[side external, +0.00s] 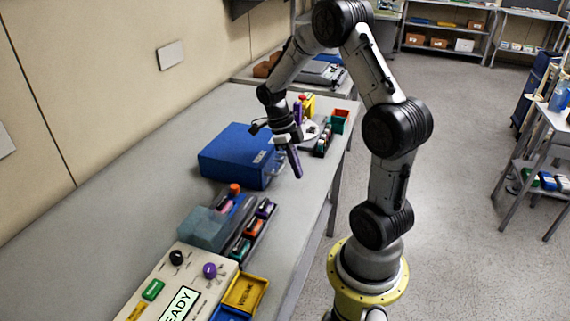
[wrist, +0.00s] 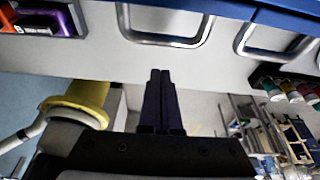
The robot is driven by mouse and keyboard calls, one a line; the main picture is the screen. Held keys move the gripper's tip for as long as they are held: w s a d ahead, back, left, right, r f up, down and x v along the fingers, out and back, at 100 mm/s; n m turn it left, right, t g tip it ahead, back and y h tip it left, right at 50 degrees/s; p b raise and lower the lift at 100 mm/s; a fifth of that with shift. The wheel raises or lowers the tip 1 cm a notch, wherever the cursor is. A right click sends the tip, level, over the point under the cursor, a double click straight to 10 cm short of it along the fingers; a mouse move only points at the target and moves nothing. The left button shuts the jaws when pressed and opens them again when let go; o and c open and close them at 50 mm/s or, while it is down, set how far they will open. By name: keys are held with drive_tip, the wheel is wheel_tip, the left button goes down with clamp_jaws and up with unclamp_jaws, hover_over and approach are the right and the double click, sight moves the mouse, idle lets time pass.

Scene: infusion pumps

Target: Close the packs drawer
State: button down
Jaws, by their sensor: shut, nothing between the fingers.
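A blue cabinet (side external: 235,150) stands on the bench, with a small white label on its front right side. Metal drawer handles show at that front, close to my gripper. In the wrist view, two metal loop handles (wrist: 165,38) (wrist: 275,48) stick out from below the blue edge (wrist: 290,8). I cannot tell which drawer is the packs drawer, nor how far it stands out. My gripper (side external: 296,166) is shut and empty, pointing down in front of the cabinet. In the wrist view its dark fingertips (wrist: 160,75) are together, apart from the handles.
A rack of small coloured packs (side external: 258,228) stands in front of the cabinet, beside a translucent blue box (side external: 203,229). A pump panel (side external: 180,285) and a yellow tray (side external: 245,290) are nearer. Small bottles (side external: 323,140) stand behind my gripper. The bench's left side is clear.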

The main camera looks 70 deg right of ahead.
drive_tip(key=w+a+r+n+t+h, duration=0.1)
drive_tip(key=w+a+r, duration=0.15)
drive_tip(key=r, duration=0.55)
drive_tip(key=w+a+r+n+t, duration=0.1)
drive_tip(key=w+a+r, duration=0.15)
drive_tip(key=r, duration=0.45)
drive_tip(key=s+a+r+n+t, duration=0.3)
drive_tip(key=s+a+r+n, duration=0.1)
drive_tip(key=a+n, duration=0.35)
drive_tip(key=s+a+f+n+t, duration=0.1)
drive_tip(key=s+a+n, duration=0.3)
drive_tip(key=n, duration=0.9)
drive_tip(key=s+a+f+n+t+y, duration=0.1)
drive_tip(key=s+a+n+t, duration=0.2)
drive_tip(key=n, duration=1)
drive_tip(key=shift+s+a+f, duration=0.35)
drive_tip(key=shift+s+a, duration=0.05)
drive_tip(key=shift+a, duration=0.4)
